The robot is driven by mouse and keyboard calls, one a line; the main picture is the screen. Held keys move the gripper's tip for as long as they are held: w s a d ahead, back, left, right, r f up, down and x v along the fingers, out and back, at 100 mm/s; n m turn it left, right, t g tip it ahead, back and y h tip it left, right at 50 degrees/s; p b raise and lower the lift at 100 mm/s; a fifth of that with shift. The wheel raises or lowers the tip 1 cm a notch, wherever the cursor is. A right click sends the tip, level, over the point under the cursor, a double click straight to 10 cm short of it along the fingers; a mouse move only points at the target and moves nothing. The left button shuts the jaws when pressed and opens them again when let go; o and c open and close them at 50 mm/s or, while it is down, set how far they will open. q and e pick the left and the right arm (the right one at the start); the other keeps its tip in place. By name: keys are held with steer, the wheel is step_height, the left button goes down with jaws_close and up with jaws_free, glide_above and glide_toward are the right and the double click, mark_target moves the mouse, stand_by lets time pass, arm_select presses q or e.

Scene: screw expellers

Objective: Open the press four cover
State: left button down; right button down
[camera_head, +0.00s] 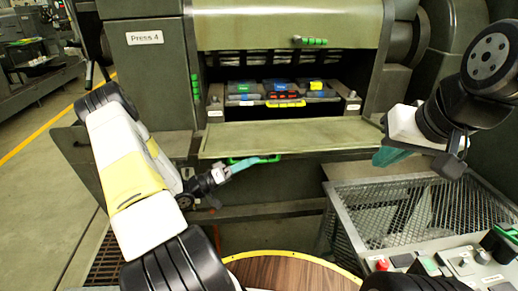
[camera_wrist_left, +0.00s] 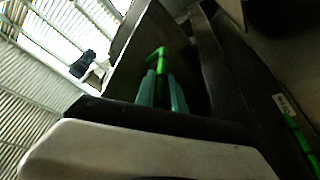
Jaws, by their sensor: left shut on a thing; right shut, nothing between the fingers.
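Press 4 carries a white label (camera_head: 145,37). Its olive lower cover (camera_head: 290,137) is swung down and out from the front, leaving the opening above it exposed. A green handle (camera_head: 268,158) sits at the cover's outer edge. My left gripper (camera_head: 245,164) is shut on this handle; in the left wrist view, its teal fingers (camera_wrist_left: 161,90) close around the green handle (camera_wrist_left: 158,53). My right gripper (camera_head: 389,156) is shut and empty, to the right of the cover.
Inside the opening are several dark boxes (camera_head: 281,90) with coloured labels. An upper panel (camera_head: 285,25) has its own green handle (camera_head: 313,41). A mesh bin (camera_head: 425,215) and a control panel (camera_head: 460,265) stand at lower right. A round wooden top (camera_head: 285,272) is in front.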

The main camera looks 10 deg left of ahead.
stand_by(0.3)
arm_select(q)
steer(key=c, duration=1.4)
jaws_free()
steer(key=shift+a, duration=0.15)
steer(key=v, duration=0.7)
steer(key=shift+s+a, duration=0.2)
steer(key=shift+a, duration=0.05)
steer(key=shift+f, duration=0.2)
